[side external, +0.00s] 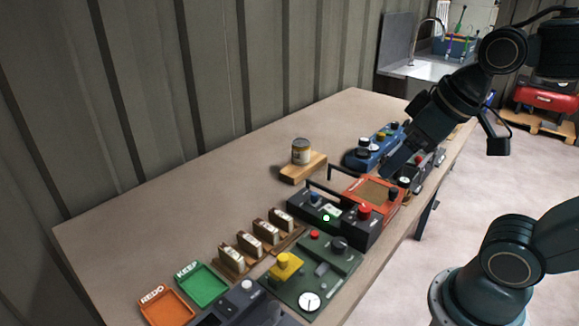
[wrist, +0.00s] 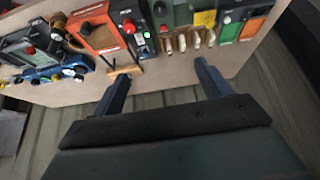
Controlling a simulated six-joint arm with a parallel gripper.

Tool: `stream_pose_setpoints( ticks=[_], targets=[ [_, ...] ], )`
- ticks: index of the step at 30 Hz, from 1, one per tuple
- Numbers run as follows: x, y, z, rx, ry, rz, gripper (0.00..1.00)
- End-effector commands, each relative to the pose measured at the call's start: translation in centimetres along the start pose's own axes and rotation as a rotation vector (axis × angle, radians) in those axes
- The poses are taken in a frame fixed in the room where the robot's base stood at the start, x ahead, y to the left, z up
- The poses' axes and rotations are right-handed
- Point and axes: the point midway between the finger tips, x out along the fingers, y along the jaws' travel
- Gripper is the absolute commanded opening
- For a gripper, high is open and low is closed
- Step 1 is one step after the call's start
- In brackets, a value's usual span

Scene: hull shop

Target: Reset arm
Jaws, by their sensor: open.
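My gripper (side external: 393,167) hangs at the right end of the workbench in the side view, above the area of the blue and red devices. In the wrist view my gripper (wrist: 161,70) shows two dark fingers spread wide apart with nothing between them. It is open and empty. Below and beyond the fingers the wrist view shows the bench top with its row of devices. The fingertips are partly lost against the dark devices in the side view, so their exact height above the bench is unclear.
The bench (side external: 140,225) carries a red device (side external: 372,193), a blue device (side external: 368,155), a black box (side external: 333,215), a green panel (side external: 312,275), a can (side external: 301,151) on a wooden block, and green KEEP (side external: 201,285) and orange REDO (side external: 166,306) trays. The bench's back left is clear; a corrugated wall stands behind.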

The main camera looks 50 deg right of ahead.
Motion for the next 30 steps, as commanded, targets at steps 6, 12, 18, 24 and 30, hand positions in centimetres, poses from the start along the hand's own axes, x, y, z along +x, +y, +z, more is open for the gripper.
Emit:
stream_pose_setpoints(
  ticks=[6, 12, 18, 24, 30],
  targets=[
    [-0.2, -0.2, 2.3, 0.015, 0.001, 0.0, 0.77],
    [-0.2, -0.2, 2.5, 0.017, 0.0, 0.0, 0.77],
    [-0.2, -0.2, 2.5, 0.017, 0.0, 0.0, 0.77],
    [-0.2, -0.2, 2.5, 0.017, 0.0, 0.0, 0.77],
    [-0.2, -0.2, 2.5, 0.017, 0.0, 0.0, 0.77]
  ],
)
